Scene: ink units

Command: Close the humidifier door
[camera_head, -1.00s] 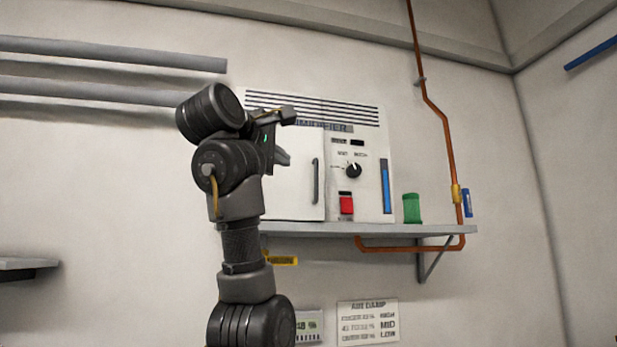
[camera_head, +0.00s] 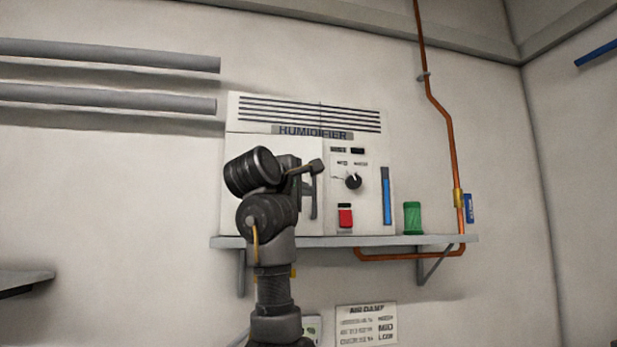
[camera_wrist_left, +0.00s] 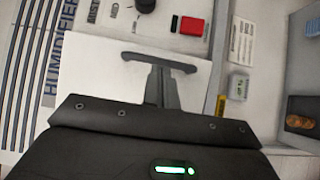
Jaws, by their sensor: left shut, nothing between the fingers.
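The white humidifier (camera_head: 303,115) stands on a wall shelf. Its plain white door (camera_head: 240,142) is on its left half, with a dark vertical handle (camera_head: 314,203) near the door's right edge. The door looks flush or nearly flush; I cannot tell whether a small gap is left. My left gripper (camera_head: 307,188) is in front of the door at the handle, and my arm hides much of the door. In the left wrist view the shut fingers (camera_wrist_left: 160,88) point at the middle of the handle (camera_wrist_left: 160,62), close to it or touching; nothing is between them.
The control panel has a black knob (camera_head: 353,181), a red switch (camera_head: 345,216) and a blue gauge (camera_head: 386,195). A green canister (camera_head: 412,217) stands on the shelf (camera_head: 400,240). An orange pipe (camera_head: 437,108) runs down the wall at the right.

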